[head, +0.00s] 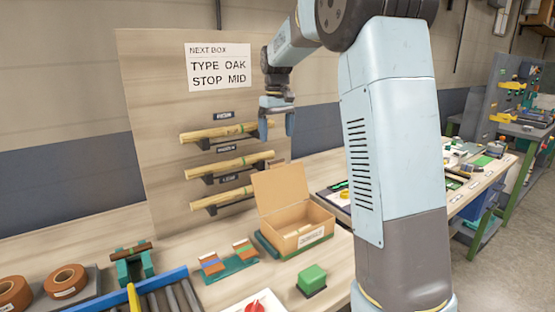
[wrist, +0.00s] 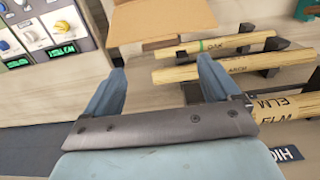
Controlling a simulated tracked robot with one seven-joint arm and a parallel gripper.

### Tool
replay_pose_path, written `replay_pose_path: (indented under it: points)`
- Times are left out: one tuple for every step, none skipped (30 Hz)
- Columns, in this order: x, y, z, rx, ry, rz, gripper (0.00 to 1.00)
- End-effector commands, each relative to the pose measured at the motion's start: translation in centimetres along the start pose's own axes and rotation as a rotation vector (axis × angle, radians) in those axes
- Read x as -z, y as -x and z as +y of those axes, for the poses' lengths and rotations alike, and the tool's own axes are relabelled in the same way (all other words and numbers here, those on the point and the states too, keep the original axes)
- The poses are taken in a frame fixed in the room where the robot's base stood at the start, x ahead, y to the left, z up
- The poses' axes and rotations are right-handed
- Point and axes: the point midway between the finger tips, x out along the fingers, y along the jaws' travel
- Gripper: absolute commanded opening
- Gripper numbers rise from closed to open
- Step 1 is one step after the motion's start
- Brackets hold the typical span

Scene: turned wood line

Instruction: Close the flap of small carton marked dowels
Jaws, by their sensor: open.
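The small carton (head: 318,222) stands on the bench with a white label on its front; the lettering is too small to read surely. Its flap (head: 280,190) is open and stands up at the back edge, leaning back a little. Pale pieces lie inside. My gripper (head: 277,130) is open and empty, fingers down, above the flap in the head view and apart from it. In the wrist view a tan cardboard panel, seemingly the flap (wrist: 165,20), shows at the top beyond my open fingers (wrist: 160,75).
A back board holds wood rods (head: 225,168) on brackets, close to my gripper, under a sign (head: 219,67). A green block (head: 312,279) and a sample stand (head: 230,262) are near the carton. Brown rolls (head: 66,281) and a roller track (head: 170,298) lie left.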

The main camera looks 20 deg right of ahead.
Motion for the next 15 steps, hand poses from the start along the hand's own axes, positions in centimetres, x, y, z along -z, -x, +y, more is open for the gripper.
replay_pose_path:
  points:
    - [-0.1,-1.0,0.0,0.001,0.000,-0.004,0.89]
    - [-0.1,-1.5,0.0,0.001,0.000,-0.003,0.89]
    - [-0.1,-2.2,0.0,0.001,0.000,-0.004,0.89]
    - [-0.1,-2.8,0.0,0.001,0.000,-0.003,0.89]
    - [-0.1,-3.2,0.0,0.001,0.000,-0.003,0.89]
    - [-0.1,-4.0,0.0,0.001,0.000,-0.003,0.89]
    - [-0.1,-4.5,0.0,0.000,0.000,-0.003,0.89]
    - [-0.1,-5.0,0.0,0.000,0.000,-0.003,0.89]
    - [-0.1,-5.6,0.0,0.000,0.000,-0.003,0.89]
    - [-0.1,-6.1,0.0,0.000,-0.001,-0.003,0.89]
    - [-0.1,-6.5,0.0,0.000,-0.001,-0.003,0.89]
    - [-0.1,-7.1,0.0,0.000,-0.001,-0.002,0.89]
    - [-0.1,-7.5,0.0,0.000,-0.001,-0.002,0.89]
    - [-0.1,-7.8,0.0,0.000,-0.001,-0.003,0.89]
    - [-0.1,-8.2,0.0,0.000,-0.001,-0.002,0.89]
